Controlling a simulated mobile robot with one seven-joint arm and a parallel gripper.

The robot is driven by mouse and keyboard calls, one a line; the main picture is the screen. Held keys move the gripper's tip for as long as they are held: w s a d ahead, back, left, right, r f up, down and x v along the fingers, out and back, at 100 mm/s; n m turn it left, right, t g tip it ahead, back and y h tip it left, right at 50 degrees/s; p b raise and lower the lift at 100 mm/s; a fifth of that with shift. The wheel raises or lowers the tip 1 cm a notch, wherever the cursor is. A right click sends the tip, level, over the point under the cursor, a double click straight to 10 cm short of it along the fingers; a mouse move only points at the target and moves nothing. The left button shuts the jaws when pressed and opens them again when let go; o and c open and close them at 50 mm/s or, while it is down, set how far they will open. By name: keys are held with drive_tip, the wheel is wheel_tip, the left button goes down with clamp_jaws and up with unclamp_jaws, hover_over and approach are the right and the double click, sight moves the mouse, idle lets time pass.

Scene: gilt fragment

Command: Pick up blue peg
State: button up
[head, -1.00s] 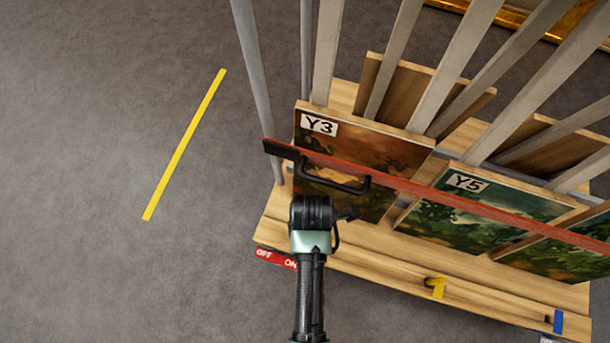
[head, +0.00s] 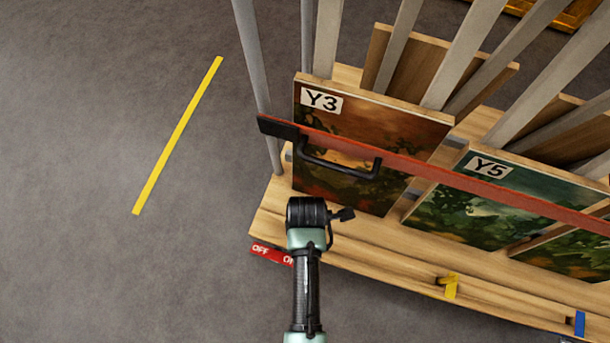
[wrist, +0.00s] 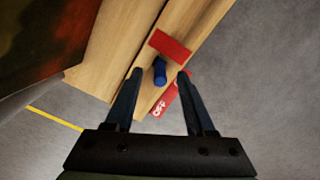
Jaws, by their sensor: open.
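A short blue peg (wrist: 160,75) stands out from the wooden ledge (wrist: 192,22) in the wrist view, beside a red tag (wrist: 170,45). My gripper (wrist: 161,73) is open, with one dark finger on each side of the peg in the picture. I see no contact, and the depth between fingertips and peg is hard to judge. In the head view my arm's end (head: 307,212) is over the left end of the rack's front ledge. The fingers and this peg are hidden there.
A red OFF/ON label (head: 270,253) is on the ledge's left end. A yellow tag (head: 449,286) and a blue tag (head: 580,323) sit farther right. A red bar (head: 420,177) with a black handle (head: 340,167) crosses paintings Y3 and Y5. Floor at left is clear.

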wheel_tip(320, 180, down, 2)
drive_tip(key=shift+b, duration=0.3)
drive_tip(key=shift+r, duration=0.1)
clamp_jaws()
